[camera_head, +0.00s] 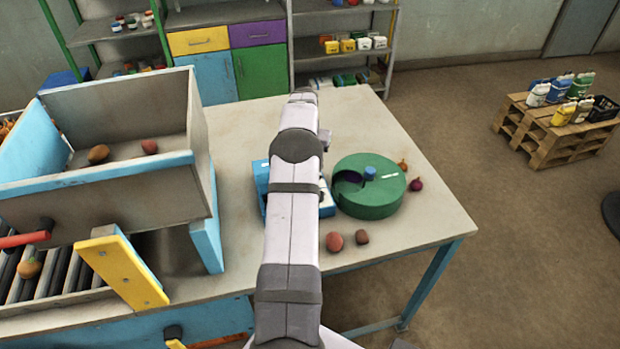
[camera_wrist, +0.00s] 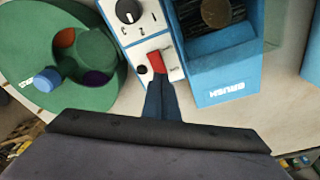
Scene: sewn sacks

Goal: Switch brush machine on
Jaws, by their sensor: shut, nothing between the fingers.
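In the head view my arm covers most of the brush machine (camera_head: 261,178). Its white control panel (camera_wrist: 136,38) carries a black dial (camera_wrist: 128,11), a red switch (camera_wrist: 156,62) and a small black knob. My gripper (camera_wrist: 160,84) is shut and empty, with its dark fingertips at the lower edge of the red switch. I cannot tell whether they touch it or whether the switch is on. The fingers are hidden in the head view.
A round green device (camera_head: 368,198) with a blue knob stands close beside the machine. Reddish vegetables (camera_head: 334,241) and small onions (camera_head: 415,184) lie around it. A large grey bin (camera_head: 125,110) stands at left, with a yellow plate (camera_head: 122,271) in front. The table's right corner is clear.

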